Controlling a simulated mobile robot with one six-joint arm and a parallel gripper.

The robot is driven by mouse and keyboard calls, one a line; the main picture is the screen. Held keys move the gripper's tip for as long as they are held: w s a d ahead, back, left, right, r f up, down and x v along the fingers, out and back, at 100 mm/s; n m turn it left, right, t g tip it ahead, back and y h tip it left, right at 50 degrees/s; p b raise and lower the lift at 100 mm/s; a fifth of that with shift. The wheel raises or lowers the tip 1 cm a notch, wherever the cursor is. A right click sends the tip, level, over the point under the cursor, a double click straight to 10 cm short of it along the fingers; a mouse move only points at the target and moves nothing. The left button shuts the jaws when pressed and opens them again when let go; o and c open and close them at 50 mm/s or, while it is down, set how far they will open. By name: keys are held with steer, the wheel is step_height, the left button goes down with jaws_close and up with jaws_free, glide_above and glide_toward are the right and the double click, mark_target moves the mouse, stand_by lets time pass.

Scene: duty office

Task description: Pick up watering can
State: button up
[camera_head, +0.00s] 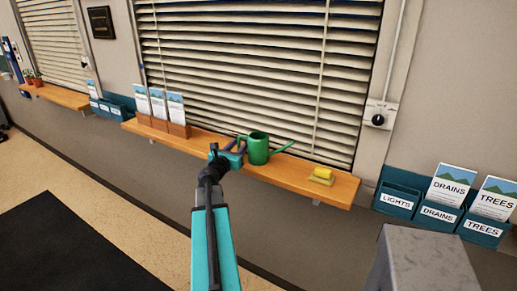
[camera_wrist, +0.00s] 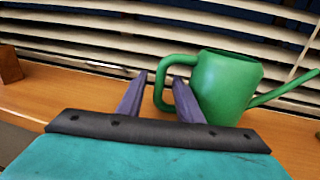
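A green watering can (camera_head: 258,148) stands upright on the wooden window ledge, its spout pointing right and its handle on the left. In the wrist view the can (camera_wrist: 226,85) is right of centre, its handle loop near my fingers. My gripper (camera_head: 238,148) is just left of the can at the handle side. In the wrist view its two purple fingers (camera_wrist: 157,92) are spread apart. The right finger overlaps the handle loop; the left finger is left of the handle. Whether either finger touches the handle I cannot tell.
The wooden ledge (camera_head: 330,188) holds a yellow object (camera_head: 322,175) to the right and brochure holders (camera_head: 160,126) to the left. Window blinds (camera_head: 250,60) hang close behind the can. A grey block-like surface (camera_head: 422,262) is at lower right. Teal pamphlet bins (camera_head: 438,214) are on the right wall.

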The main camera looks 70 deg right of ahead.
jaws_close()
stand_by(1.5)
